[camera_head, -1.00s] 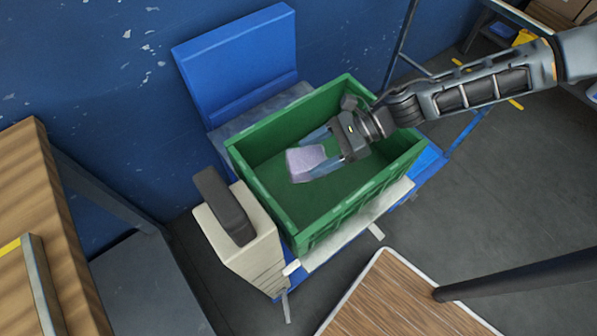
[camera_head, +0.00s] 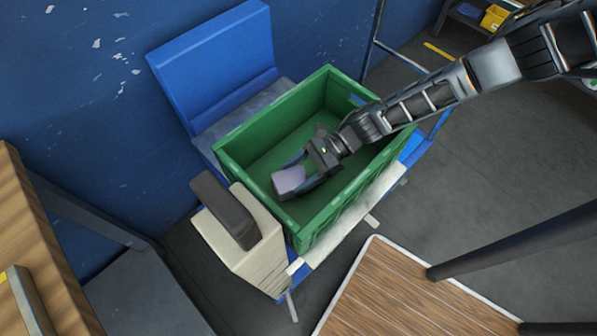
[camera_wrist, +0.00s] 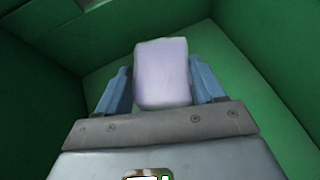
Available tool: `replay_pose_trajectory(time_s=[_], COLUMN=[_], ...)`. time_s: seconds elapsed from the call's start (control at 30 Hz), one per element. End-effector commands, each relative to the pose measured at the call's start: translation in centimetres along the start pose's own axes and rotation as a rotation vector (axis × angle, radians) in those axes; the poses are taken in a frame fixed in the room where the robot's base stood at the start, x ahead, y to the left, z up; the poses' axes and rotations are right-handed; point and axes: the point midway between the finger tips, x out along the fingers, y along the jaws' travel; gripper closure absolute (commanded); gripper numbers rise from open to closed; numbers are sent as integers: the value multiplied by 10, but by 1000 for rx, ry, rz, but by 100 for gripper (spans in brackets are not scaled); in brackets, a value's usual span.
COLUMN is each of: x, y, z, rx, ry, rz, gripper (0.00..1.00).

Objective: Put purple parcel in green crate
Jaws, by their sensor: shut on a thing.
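The purple parcel (camera_head: 288,179) is a small pale-purple block. It shows in the wrist view (camera_wrist: 162,73) between the two blue fingers of my gripper (camera_head: 303,176). My gripper is shut on the parcel and holds it inside the green crate (camera_head: 231,172), below the rim and near the crate's left front part. The crate is open-topped and upright on a blue stand. In the wrist view the green floor and walls (camera_wrist: 30,85) surround the parcel. Whether the parcel touches the crate floor cannot be told.
A beige machine part with a dark top (camera_head: 256,257) stands at the crate's left front. A blue upright panel (camera_head: 213,62) is behind it. A wooden table (camera_head: 400,298) is at the lower right, a wooden bench (camera_head: 25,240) at the left. The crate's back part is empty.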

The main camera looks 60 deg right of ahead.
Motion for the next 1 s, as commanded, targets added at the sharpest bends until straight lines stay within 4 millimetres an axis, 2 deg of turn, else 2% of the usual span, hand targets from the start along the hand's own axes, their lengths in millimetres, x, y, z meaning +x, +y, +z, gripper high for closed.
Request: replay_pose_trajectory(time_s=[0.3,0.33,0.57,0.87,1.0], x=[1,1,0,-1,-15], y=[0,0,0,0,-1], z=[-2,-1,-1,1,-1], rx=[0,0,0,-1,-2], ry=[-1,0,0,1,2], rz=[-1,-1,-1,0,-3], gripper=[70,29,7,6,6])
